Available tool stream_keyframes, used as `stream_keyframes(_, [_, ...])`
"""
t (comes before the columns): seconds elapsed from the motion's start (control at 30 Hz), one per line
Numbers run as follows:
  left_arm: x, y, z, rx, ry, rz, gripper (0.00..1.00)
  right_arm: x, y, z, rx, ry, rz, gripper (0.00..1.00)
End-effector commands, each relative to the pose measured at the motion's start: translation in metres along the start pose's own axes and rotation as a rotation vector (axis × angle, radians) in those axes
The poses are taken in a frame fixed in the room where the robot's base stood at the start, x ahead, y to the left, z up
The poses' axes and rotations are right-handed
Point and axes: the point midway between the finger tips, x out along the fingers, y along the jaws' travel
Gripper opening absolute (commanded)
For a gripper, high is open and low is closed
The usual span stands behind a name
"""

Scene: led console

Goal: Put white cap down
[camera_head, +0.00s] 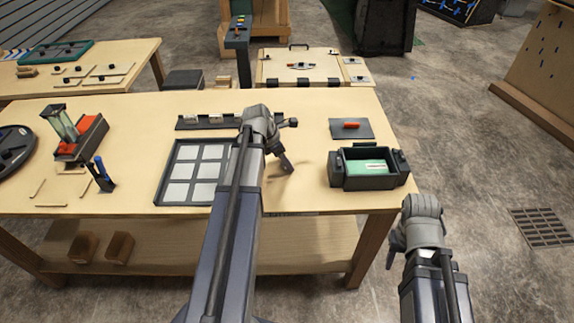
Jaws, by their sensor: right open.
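I cannot clearly make out a white cap. Small white pieces (217,118) sit in a dark rack (196,126) at the back of the table, partly covered by my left arm. My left gripper (286,163) points down over the table between a tray and a dark console box; its fingers are too small and too covered to show whether they are open or hold anything. My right gripper (394,250) is open, off the table's front right edge, with nothing visible in it. The dark console box (349,182) has a green panel inside.
A dark tray (158,187) with pale square cells lies left of my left arm. A dark plate with a red handle (351,125) lies behind the box. Stands and pens occupy the table's left. Bare wood (305,190) shows between my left arm and the box.

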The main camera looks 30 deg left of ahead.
Motion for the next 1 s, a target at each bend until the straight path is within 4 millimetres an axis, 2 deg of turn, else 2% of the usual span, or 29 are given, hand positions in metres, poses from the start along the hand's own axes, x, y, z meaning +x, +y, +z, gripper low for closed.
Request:
stream_keyframes(0.07, [0.0, 0.0, -0.0001, 0.0, 0.0, 0.0, 0.45, 0.0, 0.0, 0.0, 0.0, 0.0, 0.0, 0.46])
stream_keyframes(0.47, [0.0, 0.0, -0.0001, 0.0, 0.0, 0.0, 0.0, 0.0001, 0.0, 0.0, 0.0, 0.0, 0.0, 0.46])
stream_keyframes(0.83, [-0.0007, -0.0001, 0.0002, 0.0, 0.0, 0.0, 0.0, -0.0007, 0.0001, 0.0, 0.0, 0.0, 0.0, 0.46])
stream_keyframes(1.0, [-0.0075, 0.0, 0.0031, 0.0, 0.0, 0.0, 0.0, -0.008, 0.0008, 0.0005, 0.0, 0.0, 0.0, 0.46])
